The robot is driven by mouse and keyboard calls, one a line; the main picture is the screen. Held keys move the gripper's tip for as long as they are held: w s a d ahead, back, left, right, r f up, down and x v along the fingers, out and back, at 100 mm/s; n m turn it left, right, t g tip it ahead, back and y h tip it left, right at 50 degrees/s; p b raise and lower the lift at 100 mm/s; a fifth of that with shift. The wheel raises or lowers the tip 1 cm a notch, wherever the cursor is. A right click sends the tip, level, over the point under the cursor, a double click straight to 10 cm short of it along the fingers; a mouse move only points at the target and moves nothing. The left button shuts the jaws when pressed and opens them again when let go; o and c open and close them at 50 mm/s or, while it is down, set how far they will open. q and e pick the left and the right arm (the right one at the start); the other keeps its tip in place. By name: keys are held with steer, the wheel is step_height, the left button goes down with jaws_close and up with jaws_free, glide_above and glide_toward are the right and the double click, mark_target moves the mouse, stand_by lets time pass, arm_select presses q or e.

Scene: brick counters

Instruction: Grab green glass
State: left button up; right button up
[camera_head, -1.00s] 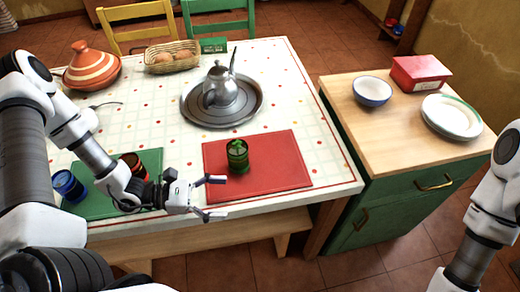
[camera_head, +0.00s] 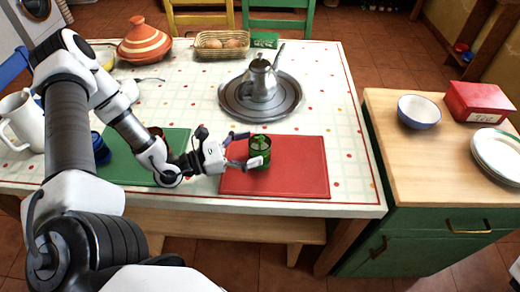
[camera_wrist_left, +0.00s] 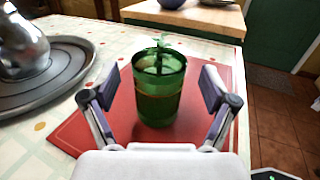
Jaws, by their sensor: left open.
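The green glass (camera_head: 260,154) stands upright on the red mat (camera_head: 300,172), with green leaves in it. In the left wrist view the green glass (camera_wrist_left: 160,92) stands between the two open fingers of my left gripper (camera_wrist_left: 155,95), with a gap visible on each side. In the head view my left gripper (camera_head: 243,150) reaches in from the left, its fingers open at the glass. The near finger covers part of the glass. My right gripper is not in view.
A metal teapot (camera_head: 262,82) stands on a round tray (camera_head: 288,108) behind the mat. A green mat (camera_head: 175,140) lies left, partly hidden by my arm, with a blue cup (camera_head: 100,148). A white jug (camera_head: 24,122) is far left. The wooden counter (camera_head: 420,155) is right.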

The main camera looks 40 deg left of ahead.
arm_select(q)
steer(key=shift+x, duration=1.5)
steer(key=shift+s+a, duration=0.1)
steer(key=shift+a, duration=0.1)
steer(key=c, duration=1.4)
